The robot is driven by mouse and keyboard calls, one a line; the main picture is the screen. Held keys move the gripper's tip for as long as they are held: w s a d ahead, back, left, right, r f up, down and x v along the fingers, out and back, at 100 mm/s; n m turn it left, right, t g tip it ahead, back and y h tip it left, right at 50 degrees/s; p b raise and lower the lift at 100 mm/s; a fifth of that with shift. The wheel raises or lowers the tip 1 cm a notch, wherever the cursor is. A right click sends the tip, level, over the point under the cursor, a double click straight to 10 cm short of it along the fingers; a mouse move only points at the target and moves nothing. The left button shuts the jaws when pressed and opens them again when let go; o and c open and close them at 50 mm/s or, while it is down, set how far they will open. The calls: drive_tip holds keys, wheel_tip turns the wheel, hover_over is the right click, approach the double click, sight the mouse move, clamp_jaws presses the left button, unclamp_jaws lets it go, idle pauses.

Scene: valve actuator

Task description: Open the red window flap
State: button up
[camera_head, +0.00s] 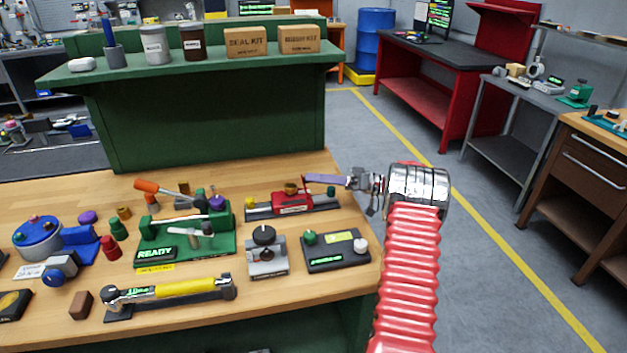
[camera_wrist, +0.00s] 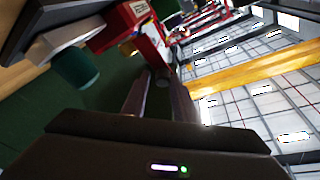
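A small red fixture (camera_head: 292,203) sits on a grey rail on the wooden bench, with a brass-coloured knob on top. I cannot make out for certain which red part is the window flap. My gripper (camera_head: 309,179) reaches in from the right, its fingers level and just above the fixture's right end. In the wrist view my fingers (camera_wrist: 156,78) are apart, with a gap between them. A red part (camera_wrist: 151,48) with a dark round end shows just beyond and between the tips; contact cannot be told.
A green knob (camera_head: 331,191) stands at the rail's right end, close under my fingers, and a yellow knob (camera_head: 250,202) at its left. A black box (camera_head: 337,251) and a grey dial block (camera_head: 267,262) stand in front. A green shelf (camera_head: 205,120) rises behind.

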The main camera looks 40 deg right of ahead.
drive_tip(key=shift+d, duration=0.1)
drive_tip(key=v, duration=1.3)
drive_tip(key=shift+d+f, duration=0.15)
drive_tip(key=shift+d, duration=0.15)
drive_tip(key=shift+s, duration=0.15)
drive_tip(key=shift+c, duration=0.4)
